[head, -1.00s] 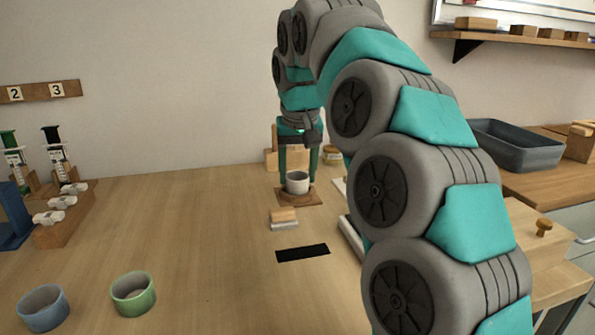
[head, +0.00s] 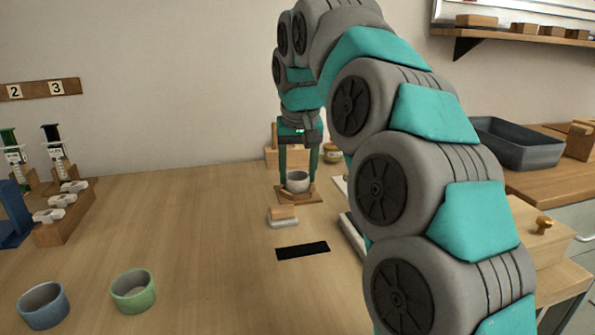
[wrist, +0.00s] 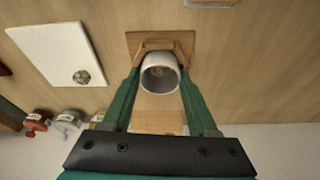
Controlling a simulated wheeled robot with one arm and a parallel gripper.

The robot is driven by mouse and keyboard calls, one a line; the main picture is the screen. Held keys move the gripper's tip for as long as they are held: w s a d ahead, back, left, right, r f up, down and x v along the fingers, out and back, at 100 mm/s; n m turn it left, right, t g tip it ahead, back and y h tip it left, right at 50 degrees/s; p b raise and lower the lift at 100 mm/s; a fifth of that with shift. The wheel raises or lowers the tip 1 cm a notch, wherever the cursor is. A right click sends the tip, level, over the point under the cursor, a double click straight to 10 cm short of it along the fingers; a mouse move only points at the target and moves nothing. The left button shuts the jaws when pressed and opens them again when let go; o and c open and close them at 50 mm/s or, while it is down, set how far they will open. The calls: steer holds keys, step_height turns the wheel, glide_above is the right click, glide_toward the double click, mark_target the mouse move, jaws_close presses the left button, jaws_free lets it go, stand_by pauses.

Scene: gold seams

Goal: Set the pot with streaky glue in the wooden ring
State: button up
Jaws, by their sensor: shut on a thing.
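A pale grey-white pot (head: 298,182) is between the fingers of my gripper (head: 298,180), at the far middle of the table. The gripper is shut on it. The pot looks upright, at the wooden ring's square base (head: 314,197). In the wrist view the pot (wrist: 160,73) shows its round mouth and a brownish inside, with wooden pieces of the ring (wrist: 160,40) just beyond it. I cannot tell whether the pot rests on the base or is just above it. Glue streaks cannot be made out.
A blue pot (head: 43,306) and a green pot (head: 133,291) stand at the front left. A small wood-topped block (head: 283,216) and a black strip (head: 302,251) lie in front of the ring. A white plate (wrist: 58,53) lies beside it. The left-middle table is clear.

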steer(key=shift+f, duration=0.2)
stand_by(0.3)
steer(key=o, duration=1.4)
steer(key=shift+r, duration=0.1)
steer(key=shift+p+v, duration=1.1)
steer(key=shift+v, duration=1.15)
steer(key=shift+r, duration=0.15)
steer(key=shift+r, duration=0.1)
